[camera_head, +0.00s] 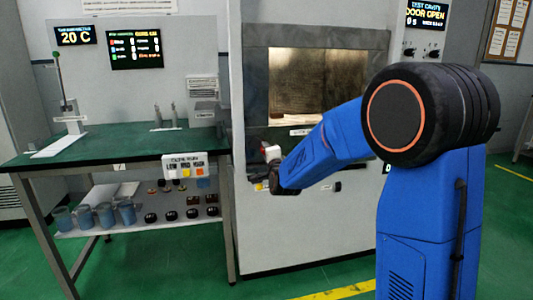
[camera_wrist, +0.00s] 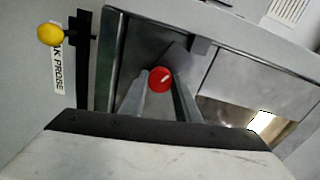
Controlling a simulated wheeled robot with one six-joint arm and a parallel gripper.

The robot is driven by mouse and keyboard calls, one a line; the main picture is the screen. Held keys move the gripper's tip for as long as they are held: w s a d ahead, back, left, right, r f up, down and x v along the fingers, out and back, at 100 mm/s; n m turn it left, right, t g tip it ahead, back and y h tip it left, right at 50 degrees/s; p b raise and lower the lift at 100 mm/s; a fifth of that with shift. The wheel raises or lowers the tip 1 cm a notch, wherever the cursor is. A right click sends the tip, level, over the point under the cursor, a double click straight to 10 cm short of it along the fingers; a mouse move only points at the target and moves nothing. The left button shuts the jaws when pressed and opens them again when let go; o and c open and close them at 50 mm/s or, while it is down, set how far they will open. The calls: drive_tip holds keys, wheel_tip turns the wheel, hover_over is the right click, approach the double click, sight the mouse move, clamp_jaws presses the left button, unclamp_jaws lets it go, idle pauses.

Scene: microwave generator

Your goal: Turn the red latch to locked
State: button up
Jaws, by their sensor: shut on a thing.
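The red latch (camera_wrist: 161,78) shows in the wrist view as a round red knob with a short white mark that slants up to the right. My gripper (camera_wrist: 160,92) has its two grey fingers on either side of the knob and is shut on it. In the head view my blue arm reaches left to the front of the test cavity cabinet (camera_head: 310,225), and my gripper's dark end (camera_head: 280,178) is below the cavity window. The latch is not clear in that view.
A yellow knob (camera_wrist: 51,34) on a black mount sits left of the latch, by a label ending "AK PROBE". A green bench (camera_head: 120,147) stands left of the cabinet. The cavity's lit window (camera_head: 315,85) is above my gripper. A display (camera_head: 427,12) reads "DOOR OPEN".

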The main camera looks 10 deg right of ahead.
drive_tip(key=o, duration=1)
drive_tip(key=shift+o, duration=0.2)
drive_tip(key=shift+s, duration=0.1)
drive_tip(key=s, duration=1.7)
drive_tip(key=shift+s, duration=0.1)
drive_tip(key=s+d+f+n+g, duration=0.2)
drive_tip(key=s+f+n+g, duration=0.1)
drive_tip(key=s, duration=0.9)
drive_tip(key=s+d+f+n+g, duration=0.2)
drive_tip(key=s+f+n+g, duration=0.2)
drive_tip(key=s+n, duration=0.4)
drive_tip(key=s+d+f+n+g, duration=0.3)
drive_tip(key=s+n+g, duration=0.2)
drive_tip(key=s, duration=1.2)
drive_tip(key=shift+s+f+g, duration=0.15)
drive_tip(key=shift+s+g, duration=0.2)
drive_tip(key=shift+g, duration=0.25)
